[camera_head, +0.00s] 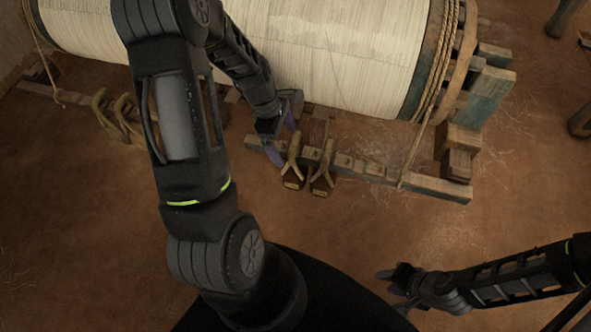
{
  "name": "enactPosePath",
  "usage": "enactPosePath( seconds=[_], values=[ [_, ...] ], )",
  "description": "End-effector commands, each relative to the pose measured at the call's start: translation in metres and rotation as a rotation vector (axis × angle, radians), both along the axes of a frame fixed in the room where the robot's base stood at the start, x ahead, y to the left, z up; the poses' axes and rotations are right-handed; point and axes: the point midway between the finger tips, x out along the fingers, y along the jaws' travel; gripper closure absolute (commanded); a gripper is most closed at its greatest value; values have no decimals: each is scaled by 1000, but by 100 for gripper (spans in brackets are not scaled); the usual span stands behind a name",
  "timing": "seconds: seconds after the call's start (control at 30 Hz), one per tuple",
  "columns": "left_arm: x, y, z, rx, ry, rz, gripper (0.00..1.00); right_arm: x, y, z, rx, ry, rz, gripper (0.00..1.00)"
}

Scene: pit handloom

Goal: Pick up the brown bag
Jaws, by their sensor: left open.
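Two small brown bag-like pieces with tan looped straps sit side by side at the wooden rail below the loom's roll. One is the left brown piece (292,183) and the other is the right brown piece (321,188). I cannot tell which is the brown bag. My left gripper (283,138) is open, its purple fingers apart, just above and left of the left piece's strap. I cannot tell whether a finger touches the strap. My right gripper (388,281) is low at the right, away from both pieces; its jaw opening is unclear.
A large roll of pale threads (340,50) fills the top. A wooden rail (362,168) with pegs runs under it, with wooden blocks (461,145) at its right end. More tan loops (118,115) lie left behind my arm. The brown floor in front is clear.

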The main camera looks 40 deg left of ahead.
Motion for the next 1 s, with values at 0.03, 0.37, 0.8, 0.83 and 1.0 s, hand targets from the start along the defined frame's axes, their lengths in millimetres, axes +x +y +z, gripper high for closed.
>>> enactPosePath(
  seconds=[0.03, 0.37, 0.8, 0.83, 1.0],
  values=[
    [4, -10, 1, -1, 0, -6, 0, 0, 0, 3, 0, 0, 0, 64],
    [10, -29, -12, 1, -1, 0, 0, 0, 0, 5, 0, 0, 0, 64],
    [10, -29, -11, 1, -1, 0, 0, 0, 0, 5, 0, 0, 0, 64],
    [10, -29, -11, 1, -1, 0, 0, 0, 0, 5, 0, 0, 0, 64],
    [10, -29, -11, 1, -1, 0, 9, 0, 0, 5, 0, 0, 0, 64]
  ],
)
